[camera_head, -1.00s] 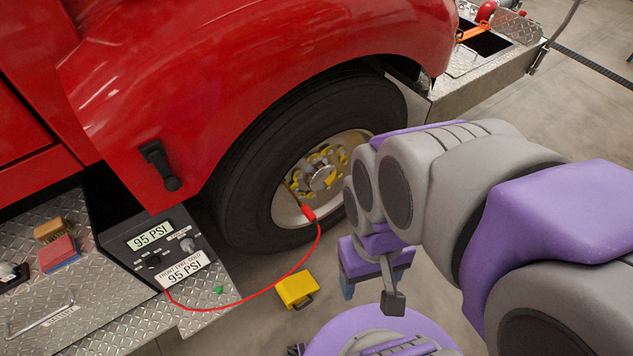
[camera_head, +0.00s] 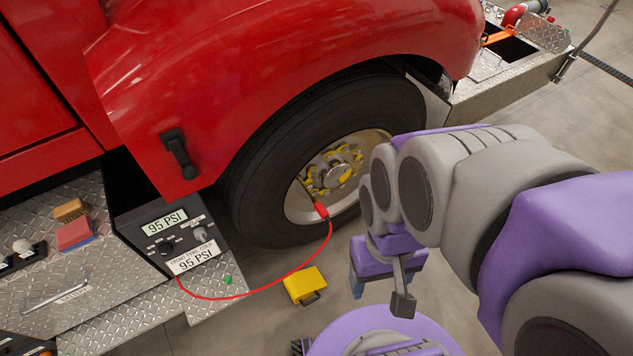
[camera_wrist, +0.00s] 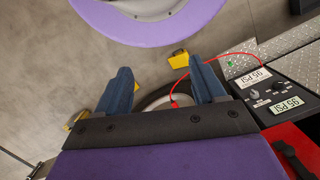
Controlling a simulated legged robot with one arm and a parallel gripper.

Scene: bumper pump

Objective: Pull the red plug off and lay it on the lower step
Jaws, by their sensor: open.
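The red plug (camera_head: 321,208) sits at the wheel rim of the red truck, on the end of a red hose (camera_head: 287,277) that runs to the gauge panel (camera_head: 178,238). In the wrist view the red plug (camera_wrist: 174,103) shows small between my fingers. My gripper (camera_wrist: 161,84) is open and empty, with its two blue fingers apart. In the head view my gripper (camera_head: 373,285) hangs to the right of the plug, apart from it, partly hidden by my arm. The lower step (camera_head: 130,319) is diamond plate, at the lower left below the panel.
A yellow wheel chock (camera_head: 304,286) stands on the floor below the tire (camera_head: 252,190). A small green cap (camera_head: 228,281) lies on the lower step.

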